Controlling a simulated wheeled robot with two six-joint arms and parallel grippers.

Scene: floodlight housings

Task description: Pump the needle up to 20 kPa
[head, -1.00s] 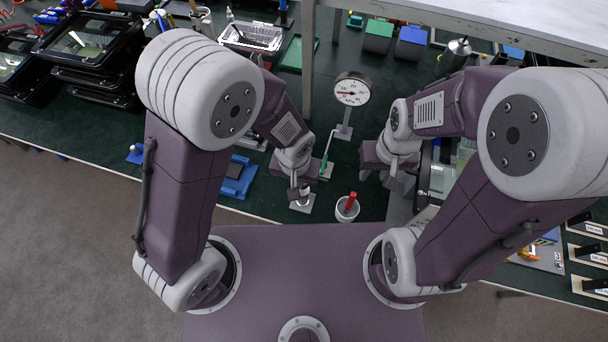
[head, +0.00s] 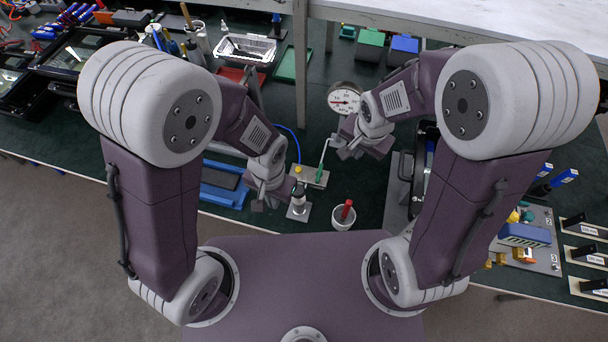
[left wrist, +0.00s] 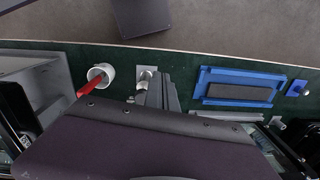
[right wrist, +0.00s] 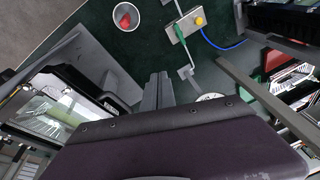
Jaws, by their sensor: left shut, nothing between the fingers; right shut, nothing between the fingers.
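The round white gauge (head: 343,98) with a red needle stands on a post at the back centre; its reading is too small to tell. Its white edge shows in the right wrist view (right wrist: 210,97). A metal block with a yellow knob and a green-handled lever, likely the pump (head: 308,177), sits in front of it, with a blue hose running back; it also shows in the right wrist view (right wrist: 184,29). My left gripper (head: 263,204) is shut and empty, left of the block. My right gripper (head: 346,152) is shut and empty, right of the lever, below the gauge.
A white cup (head: 343,222) with a red item and a small upright cylinder on a plate (head: 299,199) stand near the front edge. A blue tray (head: 222,188) lies left. Component boards (head: 530,240) lie right.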

